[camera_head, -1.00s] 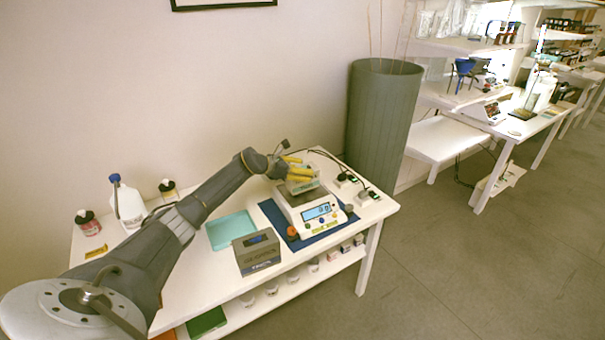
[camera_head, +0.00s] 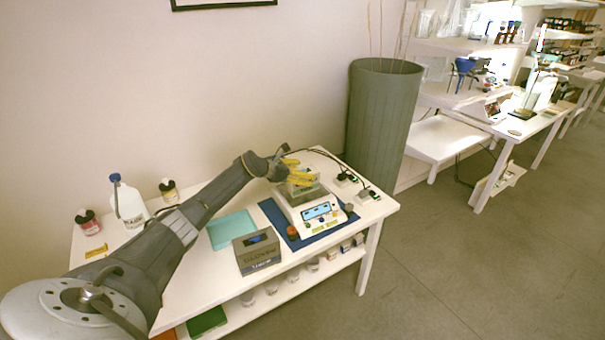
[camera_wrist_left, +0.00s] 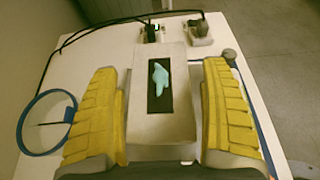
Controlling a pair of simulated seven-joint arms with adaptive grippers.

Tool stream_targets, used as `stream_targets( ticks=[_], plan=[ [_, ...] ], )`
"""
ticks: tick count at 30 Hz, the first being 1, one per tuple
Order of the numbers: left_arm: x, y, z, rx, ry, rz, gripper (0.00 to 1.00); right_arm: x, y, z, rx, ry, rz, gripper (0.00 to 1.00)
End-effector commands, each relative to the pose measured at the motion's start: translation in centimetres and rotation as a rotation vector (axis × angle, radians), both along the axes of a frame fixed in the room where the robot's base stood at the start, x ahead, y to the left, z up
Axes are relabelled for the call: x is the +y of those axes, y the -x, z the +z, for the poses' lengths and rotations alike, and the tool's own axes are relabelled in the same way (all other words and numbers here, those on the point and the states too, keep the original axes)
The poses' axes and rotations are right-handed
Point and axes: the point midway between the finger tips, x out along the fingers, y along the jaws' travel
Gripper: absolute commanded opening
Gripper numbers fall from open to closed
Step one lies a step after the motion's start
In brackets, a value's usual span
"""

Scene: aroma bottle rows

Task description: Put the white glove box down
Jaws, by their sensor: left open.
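The white glove box (camera_wrist_left: 163,127) has a dark slot on top with a pale teal glove sticking out. In the head view the box (camera_head: 309,194) rests, as far as I can see, on the pan of the white scale (camera_head: 318,221), partly hidden by my left gripper (camera_head: 296,173). In the left wrist view the yellow fingers of that gripper (camera_wrist_left: 163,88) stand on either side of the box. The left gripper is open, with a narrow gap beside the box. My right gripper is not in view.
A jug (camera_head: 128,203) and bottles (camera_head: 88,222) stand at the left. Black adapters with cables (camera_head: 368,193) lie to the right of the scale.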

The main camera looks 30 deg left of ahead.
Motion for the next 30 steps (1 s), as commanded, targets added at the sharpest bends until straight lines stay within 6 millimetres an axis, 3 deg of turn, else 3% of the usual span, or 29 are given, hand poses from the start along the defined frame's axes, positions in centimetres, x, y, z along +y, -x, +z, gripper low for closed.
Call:
stream_targets(
  ticks=[7,21,30],
  plan=[
    [0.6,0.8,0.7,-0.001,-0.002,0.001,0.80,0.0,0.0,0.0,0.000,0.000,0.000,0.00],
    [3.7,7.0,4.0,0.000,-0.004,0.000,0.80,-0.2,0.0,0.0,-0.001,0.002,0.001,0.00],
    [4.8,9.3,5.2,0.000,-0.002,0.000,0.80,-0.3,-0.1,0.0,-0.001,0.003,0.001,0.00]
  ],
)
